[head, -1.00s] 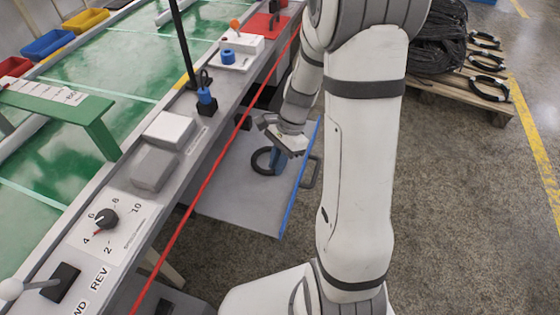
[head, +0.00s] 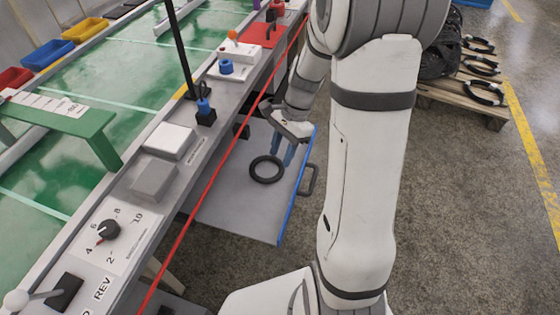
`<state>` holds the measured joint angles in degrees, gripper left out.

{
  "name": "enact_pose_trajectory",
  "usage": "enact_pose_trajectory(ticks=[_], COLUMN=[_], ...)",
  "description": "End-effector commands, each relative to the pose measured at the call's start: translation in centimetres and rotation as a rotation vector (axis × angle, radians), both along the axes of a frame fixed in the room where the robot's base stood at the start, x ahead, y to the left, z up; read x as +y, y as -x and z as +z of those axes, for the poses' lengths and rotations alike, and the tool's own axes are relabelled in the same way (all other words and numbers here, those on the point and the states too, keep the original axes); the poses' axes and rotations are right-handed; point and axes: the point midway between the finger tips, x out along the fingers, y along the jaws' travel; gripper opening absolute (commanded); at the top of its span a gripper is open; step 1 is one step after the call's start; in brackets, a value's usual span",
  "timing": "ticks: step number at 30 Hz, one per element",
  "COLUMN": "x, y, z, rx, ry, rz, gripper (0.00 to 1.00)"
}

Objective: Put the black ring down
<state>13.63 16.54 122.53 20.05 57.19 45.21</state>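The black ring (head: 266,169) lies flat on the grey surface of a pulled-out drawer (head: 235,207) below the bench edge. Part of the gripper's body is hidden by my arm.
The drawer has a blue front edge (head: 297,190) and a grey handle (head: 308,180). A red cord (head: 207,187) runs along the bench edge. A pallet (head: 450,99) with black hoses and several rings stands at the upper right. Floor between is clear.

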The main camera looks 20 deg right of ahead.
Motion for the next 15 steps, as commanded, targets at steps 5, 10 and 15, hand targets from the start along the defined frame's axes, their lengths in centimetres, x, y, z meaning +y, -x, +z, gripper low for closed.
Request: enact_pose_trajectory(ticks=[5, 10, 15], x=[-1.2, -1.8, -1.0], y=[-0.6, -0.9, 0.3], z=[3.5, 5.0, 6.5], rx=[-0.003, -0.001, -0.053], ry=[0.0, 0.001, 0.023], rz=[-0.001, 0.002, 0.106], gripper=[0.38, 0.38, 0.38])
